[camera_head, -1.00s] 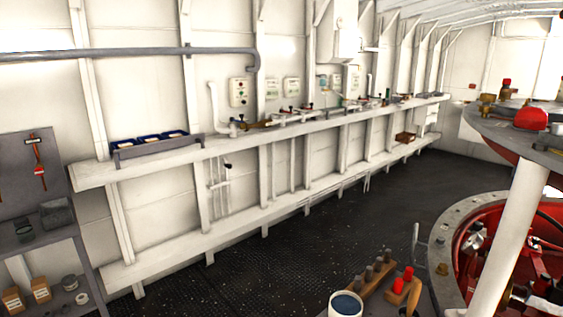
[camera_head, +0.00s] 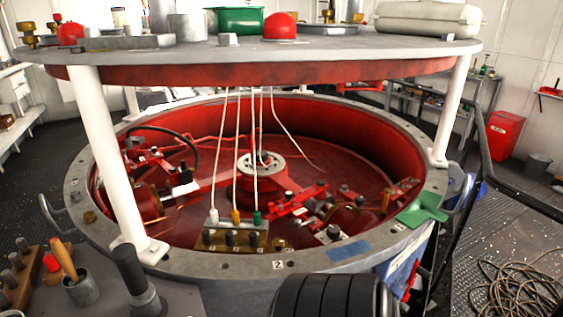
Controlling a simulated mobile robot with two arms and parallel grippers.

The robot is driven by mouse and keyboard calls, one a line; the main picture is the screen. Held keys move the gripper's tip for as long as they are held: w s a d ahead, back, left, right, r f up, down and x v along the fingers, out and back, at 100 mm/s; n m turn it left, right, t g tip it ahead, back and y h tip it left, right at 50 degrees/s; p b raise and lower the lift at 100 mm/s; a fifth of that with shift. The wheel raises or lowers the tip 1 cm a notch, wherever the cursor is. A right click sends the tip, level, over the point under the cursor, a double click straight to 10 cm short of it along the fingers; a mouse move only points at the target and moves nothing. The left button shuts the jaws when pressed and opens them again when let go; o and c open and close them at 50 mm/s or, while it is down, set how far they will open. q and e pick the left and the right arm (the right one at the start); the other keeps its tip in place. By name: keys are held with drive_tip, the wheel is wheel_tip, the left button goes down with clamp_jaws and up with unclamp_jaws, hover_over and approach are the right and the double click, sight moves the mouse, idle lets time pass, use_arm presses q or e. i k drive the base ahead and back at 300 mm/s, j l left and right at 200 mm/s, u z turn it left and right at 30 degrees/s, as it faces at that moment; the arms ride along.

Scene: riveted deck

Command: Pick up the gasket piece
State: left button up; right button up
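A flat green piece (camera_head: 422,208) lies on the right front of the grey flanged rim (camera_head: 213,267) of a large round red pit. It may be the gasket piece, but I cannot tell for certain. A flat blue rectangle (camera_head: 348,250) lies on the same rim, left of the green piece. Neither of my grippers shows in the head view. Nothing is seen touching the green piece.
White posts (camera_head: 112,170) hold a round upper plate (camera_head: 330,48) above the pit, with a green bin (camera_head: 234,20) on it. A black ribbed cylinder (camera_head: 325,296) stands at the bottom front. A dark handrail (camera_head: 525,200) and coiled rope (camera_head: 515,288) are at right.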

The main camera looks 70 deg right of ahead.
sight(413, 216)
drive_tip(key=z, duration=3.35)
drive_tip(key=i+l, duration=0.5)
drive_tip(key=i, duration=0.1)
